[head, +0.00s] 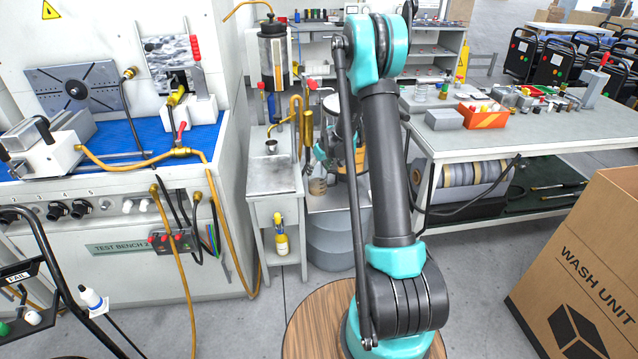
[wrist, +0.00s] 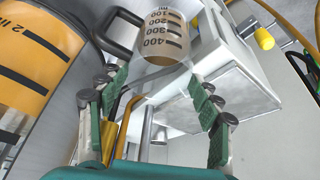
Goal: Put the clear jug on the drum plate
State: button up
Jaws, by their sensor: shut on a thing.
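The clear jug (wrist: 163,42) has dark measuring marks and a brownish tint, and it shows between and beyond my fingertips in the wrist view. My gripper (wrist: 160,88) has its green-padded fingers on either side of it and is shut on it. In the head view the jug (head: 317,187) is small, low beside the steel stand and above the grey ribbed drum (head: 335,242). The drum plate (head: 335,202) is the flat top over that drum, partly hidden by my arm. I cannot tell whether the jug touches the plate.
An orange-banded container (wrist: 30,45) is close at the left in the wrist view. A steel stand (head: 272,178) with a brass tap and a yellow bottle (head: 281,235) stands left of the drum. A grey workbench (head: 540,125) and a wash unit box (head: 585,260) are to the right.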

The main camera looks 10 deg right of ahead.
aim_at(319, 182)
jog(key=shift+f, duration=3.15)
jog(key=o, duration=1.6)
jog(key=shift+f, duration=0.1)
jog(key=s+d+r+m, duration=0.1)
jog(key=s+d+r, duration=0.1)
jog(key=s+r, duration=1.35)
jog(key=s+m, duration=0.1)
jog(key=s, duration=0.7)
jog(key=s+d+r+m+h, duration=0.1)
jog(key=s, duration=0.8)
jog(key=s+m, duration=0.1)
jog(key=s, duration=0.8)
jog(key=shift+d+r+m+h, duration=0.3)
jog(key=shift+d+m+h, duration=0.05)
jog(key=shift+m+h, duration=0.05)
